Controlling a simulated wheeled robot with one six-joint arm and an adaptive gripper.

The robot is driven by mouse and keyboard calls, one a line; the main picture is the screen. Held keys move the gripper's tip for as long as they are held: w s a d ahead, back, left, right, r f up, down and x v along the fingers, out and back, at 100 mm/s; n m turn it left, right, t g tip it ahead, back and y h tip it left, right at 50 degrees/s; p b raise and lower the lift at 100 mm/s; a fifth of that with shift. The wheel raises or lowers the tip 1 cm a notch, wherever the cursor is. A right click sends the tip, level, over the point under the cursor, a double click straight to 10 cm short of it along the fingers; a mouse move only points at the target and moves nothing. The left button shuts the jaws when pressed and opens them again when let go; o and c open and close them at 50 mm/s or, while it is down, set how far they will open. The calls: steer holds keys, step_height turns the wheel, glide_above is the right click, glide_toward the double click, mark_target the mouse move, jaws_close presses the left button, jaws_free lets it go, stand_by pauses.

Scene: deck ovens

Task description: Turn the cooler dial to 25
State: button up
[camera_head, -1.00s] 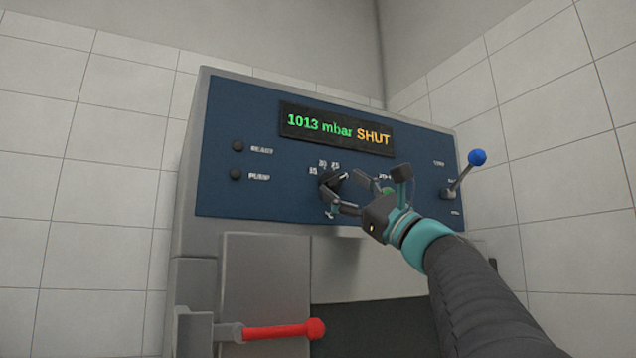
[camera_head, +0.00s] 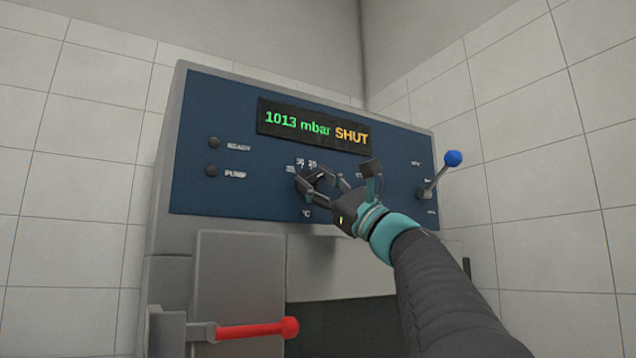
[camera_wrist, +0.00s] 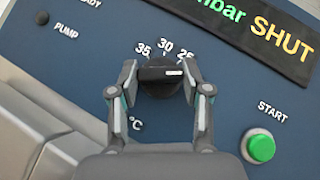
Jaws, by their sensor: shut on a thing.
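The cooler dial (camera_wrist: 158,86) is a black knob with a raised bar and a white mark on the bar's right end. Numbers 35, 30 and 25 arc above it and °C stands below. In the wrist view the bar lies about level, its mark towards the right finger, a little below the partly hidden 25. My gripper (camera_wrist: 160,79) is shut on the dial, one finger on each side. In the head view my gripper (camera_head: 322,182) reaches the dial from the lower right and partly covers it.
A display (camera_head: 313,128) above reads 1013 mbar SHUT. A green START button (camera_wrist: 261,148) lies right of the dial. A blue-knobbed lever (camera_head: 440,172) stands at the panel's right, a red handle (camera_head: 258,329) below left. READY and PUMP lamps (camera_head: 212,171) are at left.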

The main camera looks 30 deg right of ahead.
steer(key=shift+d+n+g+y, duration=0.1)
steer(key=shift+n+g+y, duration=0.2)
steer(key=shift+n, duration=0.3)
steer(key=n+g+y, duration=0.1)
steer(key=n, duration=0.1)
steer(key=n+g, duration=0.2)
steer(key=shift+d+r+y, duration=0.1)
steer(key=shift+r+y, duration=0.05)
steer(key=shift+y, duration=0.25)
steer(key=shift+r+n+g, duration=0.1)
steer(key=shift+n+g, duration=1.4)
steer(key=shift+n, duration=0.5)
steer(key=shift+n+g, duration=0.4)
steer(key=shift+n, duration=0.2)
steer(key=o, duration=1.2)
steer(key=shift+c, duration=0.2)
steer(key=v, duration=1.2)
